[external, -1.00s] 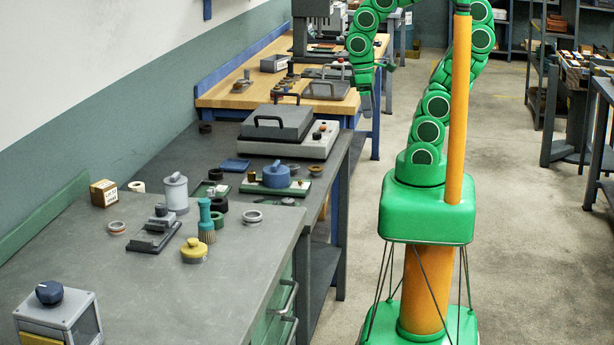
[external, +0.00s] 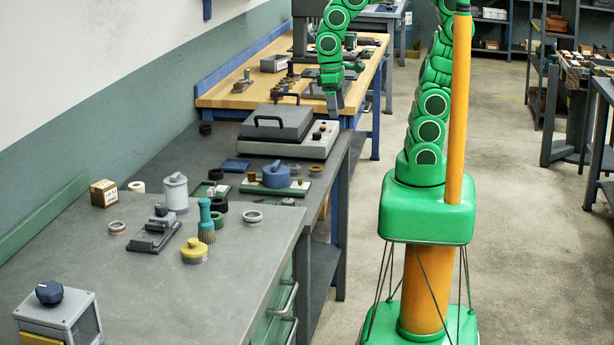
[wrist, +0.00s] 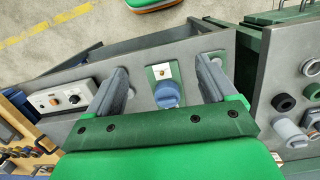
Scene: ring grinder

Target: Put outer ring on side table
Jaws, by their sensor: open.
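Several rings are in view; I cannot tell which is the outer ring. A silver ring (external: 252,217) lies near the right edge of the front bench, beside a green ring (external: 218,218). A smaller ring with a reddish inside (external: 117,227) lies further left. In the wrist view a silver ring (wrist: 311,67) lies on the right-hand bench, near a black ring (wrist: 284,102). My gripper (external: 334,108) is open and empty, above the far right part of the middle bench. Its two fingers (wrist: 163,66) are wide apart. I cannot tell which surface is the side table.
Between the fingers, further down, shows a blue domed part (wrist: 167,94) on a green plate. A grey lidded machine (external: 290,130) stands on the middle bench (external: 235,270). A wooden-topped bench (external: 235,95) is behind. The floor (external: 530,240) at right is clear.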

